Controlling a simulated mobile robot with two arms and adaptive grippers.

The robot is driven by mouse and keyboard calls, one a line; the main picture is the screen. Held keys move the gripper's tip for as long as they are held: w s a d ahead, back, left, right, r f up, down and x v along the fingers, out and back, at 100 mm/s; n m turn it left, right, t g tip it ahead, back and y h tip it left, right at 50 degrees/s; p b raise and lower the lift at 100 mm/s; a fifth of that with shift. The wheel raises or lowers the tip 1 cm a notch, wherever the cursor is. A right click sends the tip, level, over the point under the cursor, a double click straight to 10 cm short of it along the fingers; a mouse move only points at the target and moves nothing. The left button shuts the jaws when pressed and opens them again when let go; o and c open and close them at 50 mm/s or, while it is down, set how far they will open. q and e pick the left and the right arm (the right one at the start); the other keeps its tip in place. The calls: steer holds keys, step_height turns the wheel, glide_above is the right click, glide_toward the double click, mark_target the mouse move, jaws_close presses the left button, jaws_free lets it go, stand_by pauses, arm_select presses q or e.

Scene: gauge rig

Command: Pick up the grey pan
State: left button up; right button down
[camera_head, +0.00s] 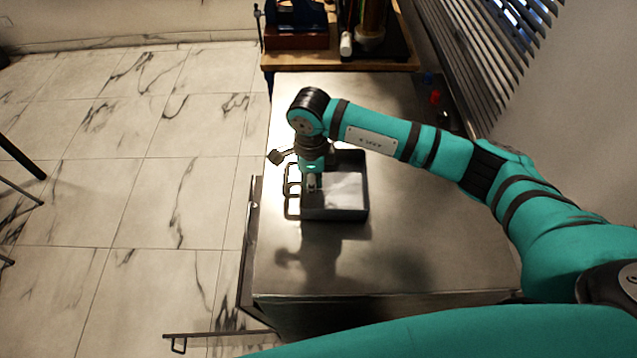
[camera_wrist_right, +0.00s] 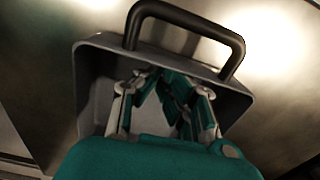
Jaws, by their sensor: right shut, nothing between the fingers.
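The grey pan (camera_head: 345,214) is a rectangular, open-topped pan standing on the metal counter. A handle (camera_head: 288,181) shows at its left side. My right gripper (camera_head: 312,188) points down over the left part of the pan, near that handle. In the right wrist view, the pan (camera_wrist_right: 93,85) surrounds the gripper (camera_wrist_right: 152,76), and a dark handle (camera_wrist_right: 188,17) arches beyond the far wall. The fingers come together at their tips and hold nothing. I cannot tell whether the tips touch the pan. My left gripper is not in view.
The metal counter (camera_head: 420,270) is clear in front of the pan. A wooden bench (camera_head: 400,62) with a dark box (camera_head: 296,38) and a white bottle (camera_head: 346,45) stands behind. Small red (camera_head: 435,97) and blue (camera_head: 428,79) items are by the blinds. Marble floor lies left.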

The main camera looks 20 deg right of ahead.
mark_target(267, 192)
steer(key=w+a+b, duration=0.1)
steer(key=a+b, duration=0.1)
steer(key=a, duration=0.1)
steer(key=a+b, duration=0.2)
steer(key=a, duration=0.1)
steer(key=w+a+b, duration=0.1)
steer(key=a+b, duration=0.1)
steer(key=a, duration=0.2)
steer(key=shift+w+f, duration=0.25)
steer(key=shift+w, duration=0.1)
steer(key=shift+a+r, duration=0.15)
steer(key=shift+a, duration=0.05)
steer(key=shift+r, duration=0.1)
steer(key=shift+d, duration=0.1)
